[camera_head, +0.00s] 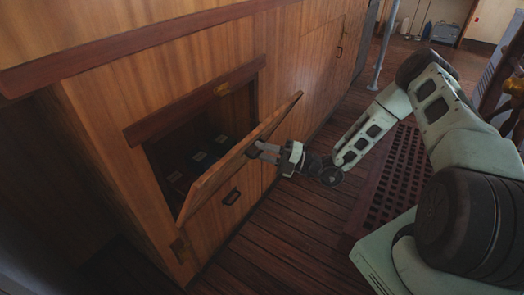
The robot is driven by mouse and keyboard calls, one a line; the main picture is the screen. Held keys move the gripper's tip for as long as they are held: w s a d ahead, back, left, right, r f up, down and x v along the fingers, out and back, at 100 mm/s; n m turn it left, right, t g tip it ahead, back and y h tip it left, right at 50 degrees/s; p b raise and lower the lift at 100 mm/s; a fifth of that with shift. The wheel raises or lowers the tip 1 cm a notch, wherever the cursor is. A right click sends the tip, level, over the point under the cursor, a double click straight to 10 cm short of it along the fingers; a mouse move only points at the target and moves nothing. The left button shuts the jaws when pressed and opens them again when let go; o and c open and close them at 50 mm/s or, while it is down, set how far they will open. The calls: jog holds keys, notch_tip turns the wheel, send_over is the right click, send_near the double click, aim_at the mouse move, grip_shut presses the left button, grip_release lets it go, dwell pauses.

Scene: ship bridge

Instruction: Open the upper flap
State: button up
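The upper flap (246,148) is a wooden panel on the front of a wooden cabinet. It is tilted outward from the top, and the dark compartment behind it (205,135) shows with several dark items inside. My gripper (262,151) reaches in from the right at the flap's outer face, near its right part. Its fingers point left toward the panel. Whether they hold a handle there is too small to tell.
A dark red grating (392,185) lies on the plank floor to the right, beneath my arm. A metal post (385,45) stands behind. Bare floor (270,255) lies in front of the cabinet.

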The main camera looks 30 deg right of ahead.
jog(key=shift+r, duration=0.1)
jog(key=v, duration=1.7)
jog(key=shift+d, duration=0.2)
jog(key=shift+s, duration=0.15)
jog(key=shift+f, duration=0.2)
jog(key=s+d+f+b, duration=0.7)
jog(key=d+f+b, duration=0.4)
jog(key=d+f, duration=0.2)
jog(key=shift+f+b, duration=0.2)
jog(key=shift+b, duration=0.1)
dwell(0.9)
jog(key=shift+s, duration=0.1)
dwell(0.6)
